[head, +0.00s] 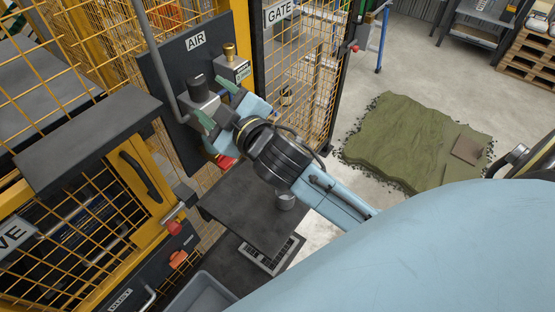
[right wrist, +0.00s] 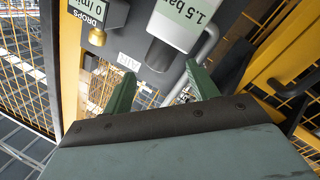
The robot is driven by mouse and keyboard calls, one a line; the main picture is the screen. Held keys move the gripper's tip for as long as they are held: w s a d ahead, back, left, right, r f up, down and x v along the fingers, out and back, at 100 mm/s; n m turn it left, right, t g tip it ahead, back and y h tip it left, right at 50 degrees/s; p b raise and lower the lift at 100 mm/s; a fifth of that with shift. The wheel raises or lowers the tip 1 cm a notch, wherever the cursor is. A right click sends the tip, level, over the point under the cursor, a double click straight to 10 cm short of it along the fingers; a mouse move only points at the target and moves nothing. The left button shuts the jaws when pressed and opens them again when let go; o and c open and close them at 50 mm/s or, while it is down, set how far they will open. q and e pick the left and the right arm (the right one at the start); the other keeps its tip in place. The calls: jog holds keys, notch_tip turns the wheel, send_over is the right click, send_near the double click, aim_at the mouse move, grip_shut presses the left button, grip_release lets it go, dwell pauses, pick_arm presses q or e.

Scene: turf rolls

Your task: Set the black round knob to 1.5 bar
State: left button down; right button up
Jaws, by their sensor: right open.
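The black round knob (head: 197,86) stands on top of a grey regulator body (head: 205,103) on the dark AIR panel (head: 165,75). In the right wrist view, which is turned over, the knob (right wrist: 160,55) shows below the body, whose green display (right wrist: 185,14) reads 1.5 bar. My right gripper (head: 217,101) is open in front of the regulator, with green fingers spread. In the right wrist view, the gripper (right wrist: 161,78) has the knob just beyond and between its fingertips, with gaps visible on both sides. My left gripper is not in view.
A second unit with a brass knob (head: 229,50) sits close beside the regulator; its label (right wrist: 95,15) reads DROPS 0/min. A grey pipe (head: 155,60) runs along the panel. A yellow mesh fence (head: 300,60) stands to the right. A dark shelf (head: 245,205) lies below.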

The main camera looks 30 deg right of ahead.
jog(key=s+d+f+m+g, duration=0.1)
jog(key=s+f+m+g, duration=0.1)
jog(key=f, duration=0.7)
jog(key=s+d+f+m+g+h+b, duration=0.1)
jog(key=s+d+f+g, duration=0.1)
jog(key=s+f+g, duration=0.3)
jog(key=s+d+f+m+g+h+b, duration=0.1)
jog(key=s+f, duration=0.5)
jog(key=f, duration=0.7)
jog(key=shift+s+d+f+m+g, duration=0.25)
jog(key=shift+d+m+g, duration=0.25)
jog(key=shift+m+g, duration=0.5)
jog(key=shift+f, duration=0.1)
